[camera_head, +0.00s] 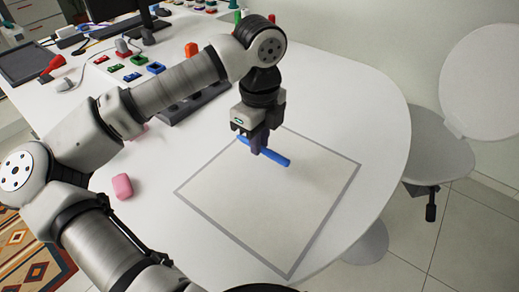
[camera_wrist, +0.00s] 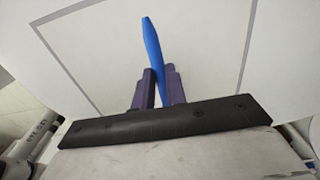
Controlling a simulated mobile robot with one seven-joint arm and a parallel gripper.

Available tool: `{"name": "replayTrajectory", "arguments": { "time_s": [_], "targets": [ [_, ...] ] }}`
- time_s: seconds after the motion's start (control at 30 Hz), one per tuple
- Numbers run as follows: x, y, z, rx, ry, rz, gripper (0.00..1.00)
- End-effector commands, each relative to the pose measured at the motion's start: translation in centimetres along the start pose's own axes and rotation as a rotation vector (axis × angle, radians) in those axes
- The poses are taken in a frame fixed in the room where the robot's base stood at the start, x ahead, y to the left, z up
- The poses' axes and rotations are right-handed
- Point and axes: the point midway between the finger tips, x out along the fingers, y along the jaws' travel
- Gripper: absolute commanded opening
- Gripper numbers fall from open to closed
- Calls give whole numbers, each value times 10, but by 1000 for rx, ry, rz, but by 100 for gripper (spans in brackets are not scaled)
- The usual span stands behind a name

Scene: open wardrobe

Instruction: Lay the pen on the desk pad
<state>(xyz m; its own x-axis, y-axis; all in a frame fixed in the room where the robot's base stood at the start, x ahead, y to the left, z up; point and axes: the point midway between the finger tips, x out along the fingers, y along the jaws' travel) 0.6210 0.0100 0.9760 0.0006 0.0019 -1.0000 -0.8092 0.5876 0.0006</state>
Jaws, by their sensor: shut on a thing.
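A blue pen (camera_head: 275,157) is held in my gripper (camera_head: 257,150) over the far part of the desk pad. In the wrist view the pen (camera_wrist: 152,45) sticks out between the two dark purple fingers of my gripper (camera_wrist: 159,85), which are shut on it. The desk pad (camera_head: 265,215) is a pale square with a grey border, flat on the white table. Its grey border also shows in the wrist view (camera_wrist: 247,45). I cannot tell whether the pen touches the pad or hangs just above it.
A pink block (camera_head: 122,186) lies on the table left of the pad. A dark grey block with recesses (camera_head: 195,102) stands behind it, near my arm. Several small coloured items and a black tray (camera_head: 32,63) are farther back. A white chair (camera_head: 430,145) stands at the right.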

Motion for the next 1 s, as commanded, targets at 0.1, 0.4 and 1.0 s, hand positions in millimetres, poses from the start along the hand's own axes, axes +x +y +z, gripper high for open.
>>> {"name": "replayTrajectory", "arguments": {
  "time_s": [0.1, 0.4, 1.0],
  "targets": [
    [18, 0, -1, 1, 5, 2, 0],
    [38, 0, 0, 0, 2, -1, 0],
    [41, 0, 0, 0, 1, 0, 35]
  ]
}}
